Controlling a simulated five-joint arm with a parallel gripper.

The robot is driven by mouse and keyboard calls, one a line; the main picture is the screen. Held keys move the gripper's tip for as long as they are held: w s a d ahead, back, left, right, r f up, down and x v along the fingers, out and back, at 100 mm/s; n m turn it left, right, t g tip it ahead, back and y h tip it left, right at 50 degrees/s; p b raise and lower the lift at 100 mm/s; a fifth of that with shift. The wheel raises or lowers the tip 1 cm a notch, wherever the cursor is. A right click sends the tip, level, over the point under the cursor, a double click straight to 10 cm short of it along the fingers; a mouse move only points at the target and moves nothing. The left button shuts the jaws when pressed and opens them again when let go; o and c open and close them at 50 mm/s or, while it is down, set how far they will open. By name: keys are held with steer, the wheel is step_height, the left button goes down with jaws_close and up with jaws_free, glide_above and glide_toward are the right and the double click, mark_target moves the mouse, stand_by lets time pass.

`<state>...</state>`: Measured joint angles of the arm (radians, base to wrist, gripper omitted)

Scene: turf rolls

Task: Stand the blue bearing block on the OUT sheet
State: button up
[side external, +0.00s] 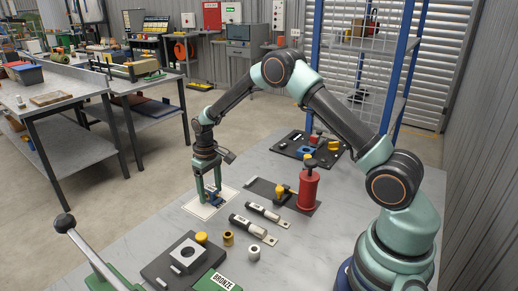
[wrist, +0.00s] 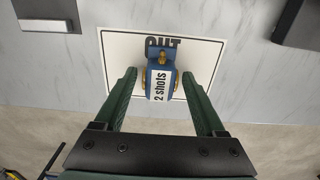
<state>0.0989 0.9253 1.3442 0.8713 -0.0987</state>
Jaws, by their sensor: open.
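The blue bearing block (wrist: 160,60) is over the white OUT sheet (wrist: 115,45) in the wrist view. It has brass-coloured parts and a white "2 shots" label facing the camera. It partly covers the black OUT lettering. My gripper (wrist: 160,76) is open, with one green finger on each side of the block and a gap on both sides. In the side view the block (side external: 214,198) appears to rest on the sheet (side external: 200,211), low between the fingers of my gripper (side external: 209,199). The fingers hide part of it there.
Two dark cylinders with labels (side external: 263,213) lie right of the sheet. Beyond are a dark mat with a red pump-like can (side external: 308,188) and a black tray (side external: 318,147). A dark fixture (side external: 185,257), brass bushings (side external: 228,239) and a green BRONZE box (side external: 218,282) stand in front.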

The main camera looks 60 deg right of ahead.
mark_target(210, 189)
steer(key=s+a+r+t, duration=0.1)
steer(key=s+r, duration=0.1)
steer(key=r, duration=0.8)
steer(key=s+a+r+t, duration=0.1)
steer(key=s+r, duration=0.2)
steer(key=r, duration=0.7)
steer(key=s+a+r+t, duration=0.1)
steer(key=s+r, duration=0.1)
steer(key=s, duration=0.6)
steer(key=s+a+r+t, duration=0.2)
steer(key=s, duration=0.7)
steer(key=shift+t, duration=0.3)
